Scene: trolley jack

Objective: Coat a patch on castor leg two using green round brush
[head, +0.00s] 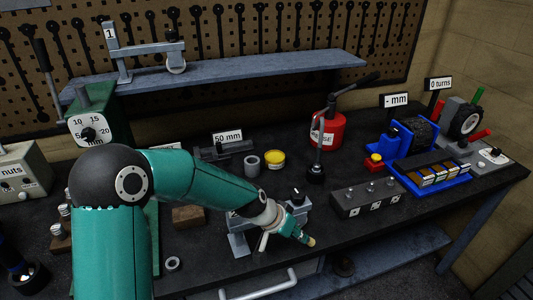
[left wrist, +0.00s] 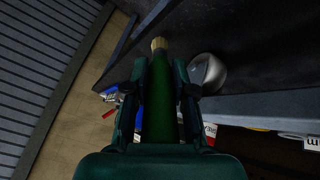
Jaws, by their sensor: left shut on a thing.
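My left gripper (head: 287,228) reaches over the front of the bench and is shut on the green round brush. The brush's tan tip (head: 311,242) points down and to the right in the head view. In the left wrist view the green handle (left wrist: 160,105) lies between the fingers, with the tan bristles (left wrist: 159,44) beyond them. A grey bracket-like part (head: 238,242), partly hidden by my arm, stands below the gripper; I cannot tell whether it is castor leg two. A castor leg labelled 1 (head: 122,62) is on the raised shelf. My right gripper is not in view.
A grey block with several knobs (head: 365,198) stands right of the brush. A blue tray (head: 438,183), a red can (head: 327,130) and a yellow-topped tin (head: 274,160) are behind. A silver handle (head: 262,287) is on the bench front. A rounded grey object (left wrist: 205,72) is near the bristles.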

